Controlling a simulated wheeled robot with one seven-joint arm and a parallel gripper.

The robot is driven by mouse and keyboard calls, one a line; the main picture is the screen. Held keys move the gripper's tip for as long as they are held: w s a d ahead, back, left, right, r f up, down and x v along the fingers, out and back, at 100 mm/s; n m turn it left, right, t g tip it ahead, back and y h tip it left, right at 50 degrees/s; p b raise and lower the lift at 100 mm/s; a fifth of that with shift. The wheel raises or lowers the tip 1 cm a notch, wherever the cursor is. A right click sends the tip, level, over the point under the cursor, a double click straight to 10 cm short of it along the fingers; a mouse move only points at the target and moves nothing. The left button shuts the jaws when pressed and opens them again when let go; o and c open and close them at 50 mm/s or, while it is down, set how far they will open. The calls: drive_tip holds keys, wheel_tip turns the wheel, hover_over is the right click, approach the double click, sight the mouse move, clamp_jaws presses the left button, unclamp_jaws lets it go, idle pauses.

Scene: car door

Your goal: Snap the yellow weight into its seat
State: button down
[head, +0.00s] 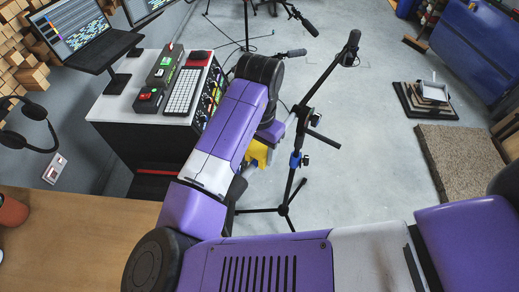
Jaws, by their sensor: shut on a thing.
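A yellow piece, which looks like the yellow weight (258,153), shows just past my forearm near the middle of the view. My gripper (264,142) is at the end of my bent wrist, right at the yellow weight, and shut on it. My own arm covers the fingers and part of the weight, so the exact grip is hidden. The weight appears held above the grey floor, left of a black stand. I cannot make out the weight's seat in this view.
A black microphone stand (302,125) with a blue collar stands close to the right of my gripper. A console desk (140,105) with a laptop is on the left. A wooden tabletop (80,235) is at lower left. Grey floor (375,160) is clear right of the stand.

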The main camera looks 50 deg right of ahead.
sight(260, 147)
drive_tip(key=shift+f+b, duration=0.6)
drive_tip(key=shift+f, duration=0.3)
drive_tip(key=shift+c, duration=2.2)
unclamp_jaws()
drive_tip(key=shift+r, duration=0.1)
wheel_tip(260, 147, up, 8)
drive_tip(key=shift+f, duration=0.15)
